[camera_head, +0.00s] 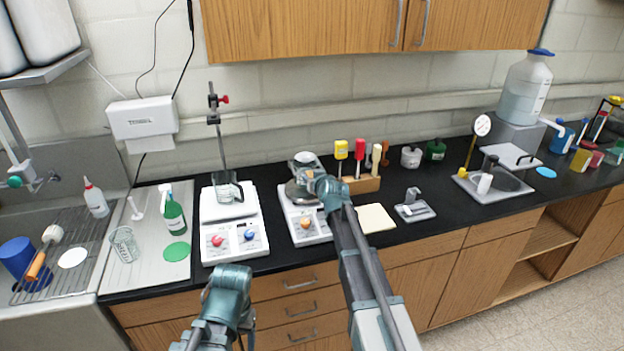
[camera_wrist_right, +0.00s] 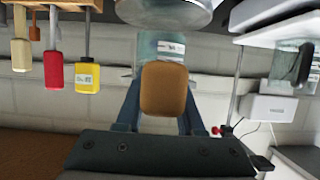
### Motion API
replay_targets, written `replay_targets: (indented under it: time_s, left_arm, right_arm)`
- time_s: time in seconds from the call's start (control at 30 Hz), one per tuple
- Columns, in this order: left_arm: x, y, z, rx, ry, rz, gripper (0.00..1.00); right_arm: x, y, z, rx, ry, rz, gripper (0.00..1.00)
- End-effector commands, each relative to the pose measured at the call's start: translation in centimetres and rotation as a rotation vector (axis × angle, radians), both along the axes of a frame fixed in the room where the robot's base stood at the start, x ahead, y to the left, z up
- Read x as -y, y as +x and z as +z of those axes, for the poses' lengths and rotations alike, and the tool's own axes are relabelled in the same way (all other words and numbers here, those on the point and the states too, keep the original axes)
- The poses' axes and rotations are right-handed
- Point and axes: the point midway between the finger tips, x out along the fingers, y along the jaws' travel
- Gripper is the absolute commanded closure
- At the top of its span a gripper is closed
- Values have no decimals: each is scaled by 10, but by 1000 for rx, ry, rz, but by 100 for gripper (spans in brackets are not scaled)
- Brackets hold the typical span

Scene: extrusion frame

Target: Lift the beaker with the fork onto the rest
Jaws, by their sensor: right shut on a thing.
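My right gripper (camera_head: 325,190) reaches over the right hotplate (camera_head: 306,224). In the right wrist view, which appears upside down, its two blue fingers (camera_wrist_right: 160,105) are shut on a brown block, which looks like the fork's handle (camera_wrist_right: 163,88). Just beyond the handle is a clear glass beaker (camera_wrist_right: 160,47) with a white label, by a round metal plate (camera_wrist_right: 165,12). The fork's prongs are hidden, and I cannot tell whether they touch the beaker. My left gripper (camera_head: 232,280) is low in front of the counter; its jaws are unclear. I cannot tell which thing is the rest.
A second hotplate (camera_head: 233,231) on the left carries a glass beaker (camera_head: 229,193) under a clamp stand (camera_head: 216,125). A tool block (camera_head: 362,185) stands behind right, a cream pad (camera_head: 375,218) lies right. A small grey stand (camera_head: 414,209) is farther right.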

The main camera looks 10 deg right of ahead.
Motion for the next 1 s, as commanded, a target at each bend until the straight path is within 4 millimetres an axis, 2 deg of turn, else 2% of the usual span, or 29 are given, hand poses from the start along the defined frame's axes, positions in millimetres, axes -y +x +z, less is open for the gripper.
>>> replay_targets:
  time_s: [0.5, 1.0]
  left_arm:
    - [0, 0, 16, 0, 0, 0, 34]
    - [0, 0, 16, 0, 0, 0, 34]
  right_arm:
    - [0, 0, 17, 1, 0, 0, 100]
    - [0, 0, 17, 1, 0, 0, 100]
